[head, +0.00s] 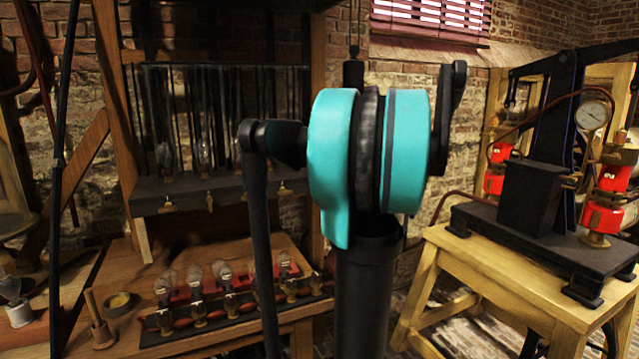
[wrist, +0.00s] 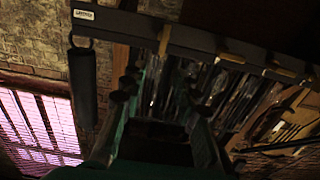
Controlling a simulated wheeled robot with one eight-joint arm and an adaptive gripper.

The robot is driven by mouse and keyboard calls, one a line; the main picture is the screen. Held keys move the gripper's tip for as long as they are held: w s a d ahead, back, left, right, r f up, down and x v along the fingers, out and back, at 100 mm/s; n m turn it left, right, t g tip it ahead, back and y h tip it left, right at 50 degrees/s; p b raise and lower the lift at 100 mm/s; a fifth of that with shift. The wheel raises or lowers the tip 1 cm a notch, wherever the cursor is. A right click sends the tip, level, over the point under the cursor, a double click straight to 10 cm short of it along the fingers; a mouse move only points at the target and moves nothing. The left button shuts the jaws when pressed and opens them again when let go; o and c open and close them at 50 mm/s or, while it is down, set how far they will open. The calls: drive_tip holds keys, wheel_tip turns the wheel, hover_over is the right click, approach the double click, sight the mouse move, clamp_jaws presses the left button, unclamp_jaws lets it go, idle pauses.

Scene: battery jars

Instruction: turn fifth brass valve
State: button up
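Several small brass valves hang along the front of the dark upper shelf in the head view, among them one at the left (head: 168,205) and one at the right (head: 284,188). Another row of brass valves (head: 198,313) lines the lower bench rack beside glass bulbs. I cannot tell which valve counts as the fifth. In the wrist view, brass valve pieces (wrist: 165,40) show along a dark beam (wrist: 200,40). My gripper (wrist: 158,95) shows dark there, its fingers apart with nothing visible between them. In the head view my own arm hides the gripper.
A wooden bench (head: 215,256) bears the lower rack, a small dark bowl (head: 120,304) and a brass-coloured cup (head: 101,335). A wooden stand (head: 450,240) at the right bears a dark machine with a gauge (head: 592,114) and red cylinders. A dark cylinder (wrist: 83,85) hangs in the wrist view.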

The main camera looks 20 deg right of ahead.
drive_tip(key=w, duration=1)
drive_tip(key=shift+w+a, duration=0.3)
drive_tip(key=shift+w, duration=0.1)
clamp_jaws()
